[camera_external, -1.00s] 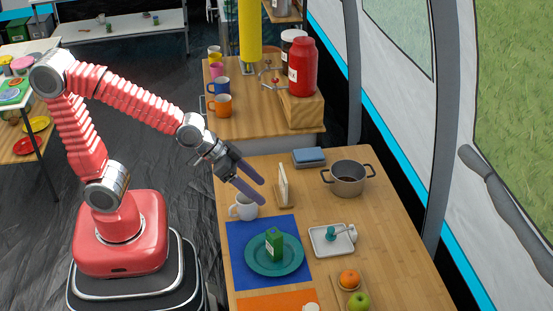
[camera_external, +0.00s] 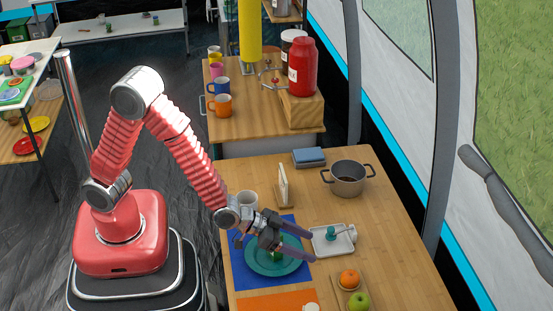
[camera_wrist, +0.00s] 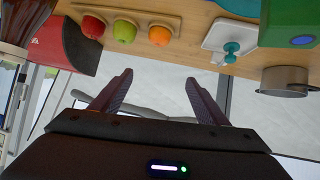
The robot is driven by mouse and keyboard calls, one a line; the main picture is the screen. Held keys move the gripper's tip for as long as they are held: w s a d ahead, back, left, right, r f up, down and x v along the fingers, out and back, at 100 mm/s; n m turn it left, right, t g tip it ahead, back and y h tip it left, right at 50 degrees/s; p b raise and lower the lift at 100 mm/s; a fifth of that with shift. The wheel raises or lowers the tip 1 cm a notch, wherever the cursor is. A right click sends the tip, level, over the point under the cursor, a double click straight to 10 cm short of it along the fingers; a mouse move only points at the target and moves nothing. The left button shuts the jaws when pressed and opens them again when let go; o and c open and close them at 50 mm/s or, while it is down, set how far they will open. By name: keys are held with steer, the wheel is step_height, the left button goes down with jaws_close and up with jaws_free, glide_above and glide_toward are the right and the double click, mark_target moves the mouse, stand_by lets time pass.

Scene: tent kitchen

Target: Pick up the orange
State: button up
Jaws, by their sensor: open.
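The orange (camera_external: 349,279) sits on a small wooden board (camera_external: 341,300) near the front right of the table, beside a green apple (camera_external: 358,301). In the wrist view the orange (camera_wrist: 160,36) shows at the top, at the end of a row with the green apple (camera_wrist: 124,31) and a red apple (camera_wrist: 93,26). My gripper (camera_external: 313,247) is open and empty, its fingers pointing right, above the teal plate and to the upper left of the orange. In the wrist view my gripper's fingers (camera_wrist: 162,98) are spread with nothing between them.
A white tray (camera_external: 322,247) with a teal item is just beyond my fingertips. A pot (camera_external: 348,180), a white mug (camera_external: 248,201) and an upright board (camera_external: 283,187) stand farther back.

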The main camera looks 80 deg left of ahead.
steer(key=t, duration=0.2)
glide_toward(344, 276)
steer(key=d+v, duration=0.1)
steer(key=v, duration=0.3)
steer(key=shift+w+r+m+y, duration=0.1)
steer(key=shift+w+m+y, duration=0.2)
steer(key=shift+y, duration=0.1)
steer(key=shift+x, duration=4.25)
steer(key=shift+x, duration=2.6)
steer(key=shift+a, duration=0.15)
